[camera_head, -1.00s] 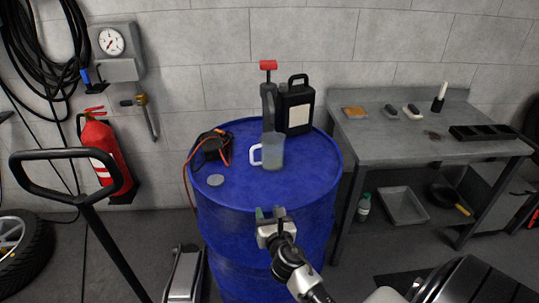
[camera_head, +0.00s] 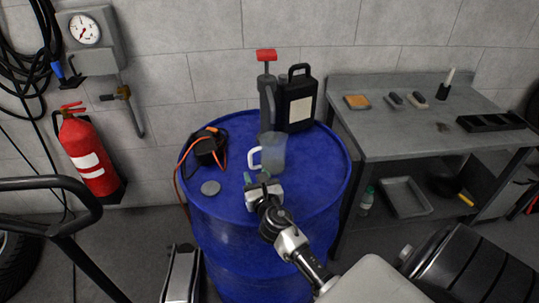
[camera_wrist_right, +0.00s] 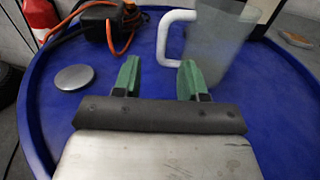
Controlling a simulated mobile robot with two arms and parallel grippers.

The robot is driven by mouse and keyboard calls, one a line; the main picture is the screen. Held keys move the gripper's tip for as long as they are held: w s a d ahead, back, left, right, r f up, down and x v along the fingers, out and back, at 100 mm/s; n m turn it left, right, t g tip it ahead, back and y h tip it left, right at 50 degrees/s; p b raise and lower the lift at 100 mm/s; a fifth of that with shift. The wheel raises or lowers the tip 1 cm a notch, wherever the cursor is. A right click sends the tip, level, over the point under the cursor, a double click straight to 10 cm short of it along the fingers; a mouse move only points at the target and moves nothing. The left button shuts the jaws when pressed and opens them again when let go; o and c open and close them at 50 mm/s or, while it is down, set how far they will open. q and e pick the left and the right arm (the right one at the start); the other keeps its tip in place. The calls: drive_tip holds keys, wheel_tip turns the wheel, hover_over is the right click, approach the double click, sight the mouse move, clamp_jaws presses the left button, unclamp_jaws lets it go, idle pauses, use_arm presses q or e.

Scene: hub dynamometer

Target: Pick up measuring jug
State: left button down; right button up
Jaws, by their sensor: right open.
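The measuring jug (camera_head: 273,152) is translucent grey with a white handle and stands upright on the blue drum's top (camera_head: 318,165). In the right wrist view the jug (camera_wrist_right: 219,45) is at the upper right, with its handle to the left. My right gripper (camera_head: 262,178) is open and empty, just in front of the jug. In the right wrist view its green fingertips (camera_wrist_right: 158,75) point toward the handle side, with the right fingertip overlapping the jug's lower edge in the picture. I cannot tell if it touches. My left gripper is out of view.
A black bottle (camera_head: 298,103) and a red-handled pump (camera_head: 267,85) stand behind the jug. A black device with orange cable (camera_head: 206,148) and a grey disc (camera_head: 211,188) lie on the drum's left. A grey workbench (camera_head: 400,132) stands right.

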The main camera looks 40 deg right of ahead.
sight(251, 161)
drive_tip(key=x, duration=0.7)
drive_tip(key=shift+w+d, duration=0.2)
drive_tip(key=shift+w, duration=0.1)
drive_tip(key=shift+s+r, duration=0.1)
drive_tip(key=shift+c, duration=0.2)
clamp_jaws()
